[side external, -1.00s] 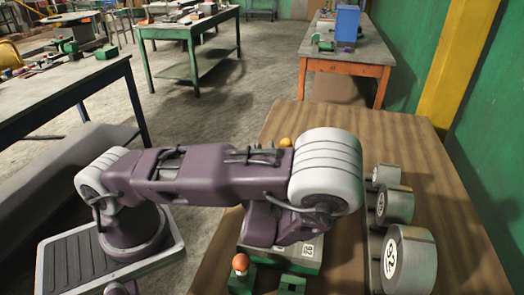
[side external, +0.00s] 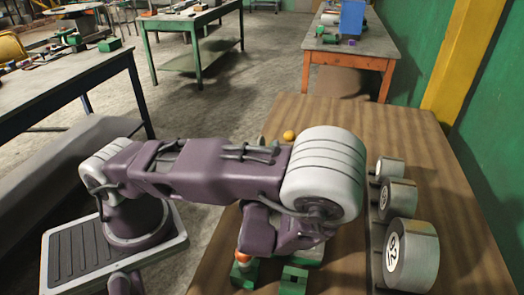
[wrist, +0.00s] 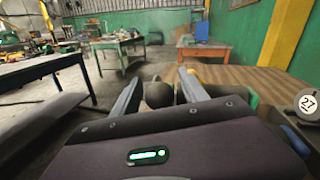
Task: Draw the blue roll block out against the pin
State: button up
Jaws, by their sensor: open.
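I cannot make out a blue roll block or its pin in either view; my arm covers the middle of the work table (side external: 455,235) in the side view. In the wrist view my gripper (wrist: 158,80) is open, its two long grey-blue fingers apart. A dark rounded object (wrist: 158,94) shows between the fingers; I cannot tell whether they touch it. In the side view my wrist hangs low over green blocks (side external: 293,280) near the front edge. An orange-red knob (side external: 242,266) stands at a green block (side external: 243,275), partly hidden by my wrist.
Several grey rolls, the nearest a large labelled one (side external: 420,256), stand in a row at right. A yellow ball (side external: 289,136) lies behind my arm. The far right of the wooden top is clear. A blue box (side external: 352,18) stands on a distant table.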

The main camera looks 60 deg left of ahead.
jog(key=v, duration=0.7)
jog(key=s+a+r+n+g+h, duration=0.4)
jog(key=s+r+n+g+h, duration=0.2)
jog(key=s+n+g, duration=0.65)
jog(key=w+d+r+n+t+h, duration=0.1)
jog(key=d+r+n+t+h, duration=0.6)
jog(key=r+n+t+h, duration=0.1)
jog(key=shift+d+r+n+h, duration=0.2)
jog(key=shift+r+n+h, duration=0.25)
jog(key=shift+n, duration=0.6)
